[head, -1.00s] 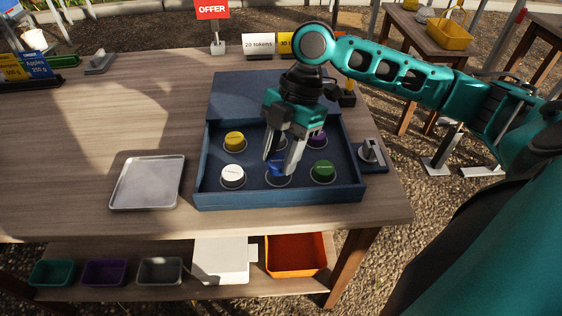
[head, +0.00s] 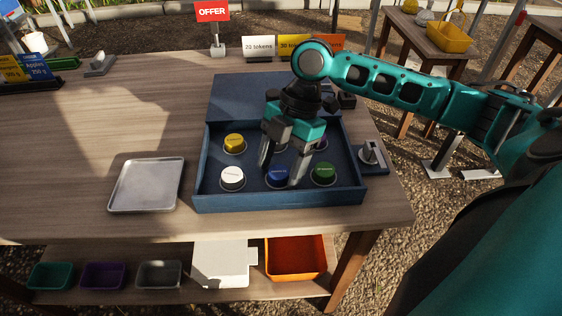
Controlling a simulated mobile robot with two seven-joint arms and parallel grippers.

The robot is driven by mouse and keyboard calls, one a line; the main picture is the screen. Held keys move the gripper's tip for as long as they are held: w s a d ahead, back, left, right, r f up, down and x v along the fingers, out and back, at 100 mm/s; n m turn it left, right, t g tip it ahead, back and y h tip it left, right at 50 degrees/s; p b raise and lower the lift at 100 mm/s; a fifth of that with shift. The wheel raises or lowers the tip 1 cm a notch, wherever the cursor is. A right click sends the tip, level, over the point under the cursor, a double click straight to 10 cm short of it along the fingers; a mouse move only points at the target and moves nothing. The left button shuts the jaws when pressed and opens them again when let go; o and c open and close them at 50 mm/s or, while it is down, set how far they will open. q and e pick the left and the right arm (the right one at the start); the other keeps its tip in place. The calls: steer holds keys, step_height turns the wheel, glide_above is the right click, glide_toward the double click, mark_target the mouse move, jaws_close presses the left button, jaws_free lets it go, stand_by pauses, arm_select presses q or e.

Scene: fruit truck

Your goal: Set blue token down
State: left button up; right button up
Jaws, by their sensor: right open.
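The blue token (head: 278,175) sits in the front middle spot of the dark blue token box (head: 280,200), between the white token (head: 232,177) and the green token (head: 323,173). My right gripper (head: 281,176) is open, its two fingers spread to the left and right of the blue token. I cannot tell whether the fingers touch it. The yellow token (head: 234,143) is at the back left of the box. The gripper hides most of the back middle and back right spots. My left gripper is not in view.
An empty metal tray (head: 147,185) lies left of the box. A small stand with a grey lever (head: 370,153) is close to its right. Signs, including a red offer sign (head: 212,12), stand along the back edge. The left of the table is mostly clear.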

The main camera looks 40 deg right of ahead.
arm_select(q)
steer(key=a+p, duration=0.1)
steer(key=p, duration=0.1)
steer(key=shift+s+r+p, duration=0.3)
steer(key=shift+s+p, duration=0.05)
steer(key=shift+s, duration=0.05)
arm_select(e)
steer(key=v, duration=1.2)
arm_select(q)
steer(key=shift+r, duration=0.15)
arm_select(e)
steer(key=shift+s, duration=0.1)
